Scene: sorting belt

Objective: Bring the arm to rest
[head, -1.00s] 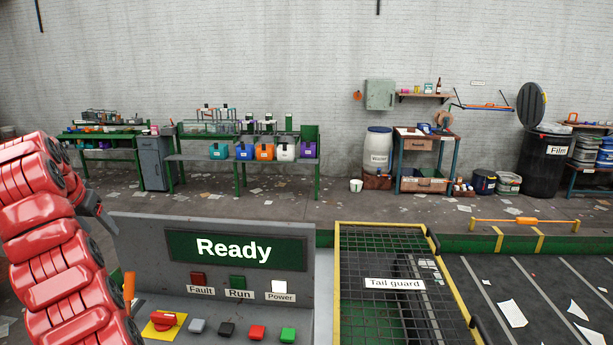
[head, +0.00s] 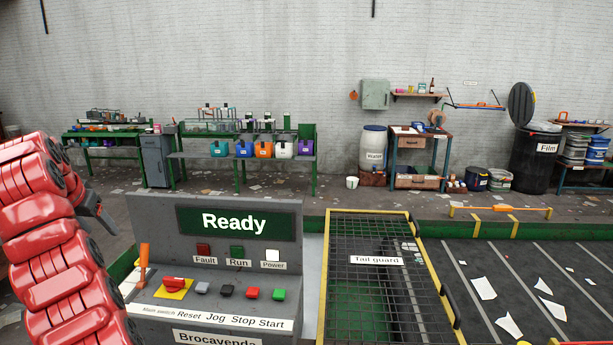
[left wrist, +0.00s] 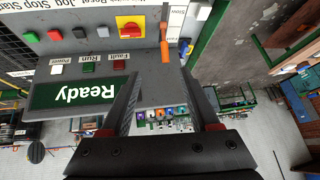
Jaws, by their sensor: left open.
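My left arm, red and ribbed, fills the left edge of the head view. Its dark left gripper (head: 98,212) shows only partly there, left of the grey control console (head: 160,222). In the left wrist view my left gripper (left wrist: 165,80) has its two fingers well apart with nothing between them. The console shows upside down in that view, with its orange-handled lever (left wrist: 164,50) beyond the fingertips and apart from them. The lever (head: 144,256) stands upright at the console's left end in the head view. My right gripper is in neither view.
The console's "Ready" display (head: 235,223) sits above several buttons. A yellow-framed tail guard (head: 412,265) and a dark belt (head: 540,262) with white scraps lie to the right. Workbenches (head: 245,156) stand along the back wall, with littered floor in front.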

